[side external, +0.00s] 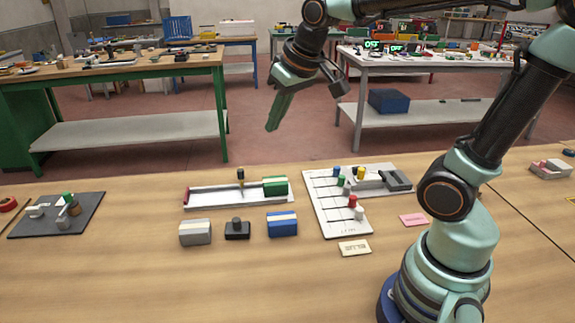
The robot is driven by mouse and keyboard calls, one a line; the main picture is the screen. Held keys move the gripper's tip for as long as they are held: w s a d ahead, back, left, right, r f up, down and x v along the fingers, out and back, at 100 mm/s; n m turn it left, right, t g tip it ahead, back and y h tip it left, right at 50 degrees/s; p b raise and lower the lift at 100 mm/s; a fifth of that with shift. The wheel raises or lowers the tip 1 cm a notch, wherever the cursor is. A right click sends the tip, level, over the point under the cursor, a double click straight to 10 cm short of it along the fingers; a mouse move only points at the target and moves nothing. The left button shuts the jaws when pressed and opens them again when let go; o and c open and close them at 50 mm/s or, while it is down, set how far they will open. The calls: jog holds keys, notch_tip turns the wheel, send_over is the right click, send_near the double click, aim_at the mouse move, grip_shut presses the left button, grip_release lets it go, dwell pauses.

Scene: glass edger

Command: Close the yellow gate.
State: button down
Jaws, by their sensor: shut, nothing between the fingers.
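A small yellow piece (361,173) stands upright on a white base at the right of the bench; I cannot tell for sure that it is the gate, nor whether it is open or shut. A dark grey block (396,180) lies to its right on the same base. A white board (325,215) with slots and several coloured knobs lies just to its left and front. My gripper (273,127) hangs in the air above and behind the bench, well away from the yellow piece. Its green fingers are together and hold nothing.
A white rail fixture (225,196) with a green block (275,187) lies mid-bench. In front are a grey block (195,232), a black block (237,230) and a blue block (282,223). A dark plate (30,226) lies left.

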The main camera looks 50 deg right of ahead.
jog(key=w+d+f+m, duration=0.2)
jog(key=w+d, duration=0.2)
jog(key=w, duration=0.9)
jog(key=m+g, duration=0.1)
send_over(241, 174)
jog(key=w+d, duration=0.2)
jog(key=w, duration=0.1)
notch_tip(241, 174, down, 12)
jog(key=shift+h, duration=0.3)
jog(key=x, duration=0.9)
jog(key=shift+s+d+f, duration=0.15)
jog(key=shift+d+f, duration=0.05)
jog(key=shift+f, duration=0.2)
jog(key=shift+s+a, duration=0.4)
jog(key=shift+s, duration=0.5)
jog(key=shift+s+a, duration=0.35)
jog(key=shift+s, duration=0.5)
jog(key=s+a, duration=0.5)
jog(key=shift+s+a+g, duration=0.3)
jog(key=shift+s, duration=0.05)
jog(key=shift+f, duration=0.1)
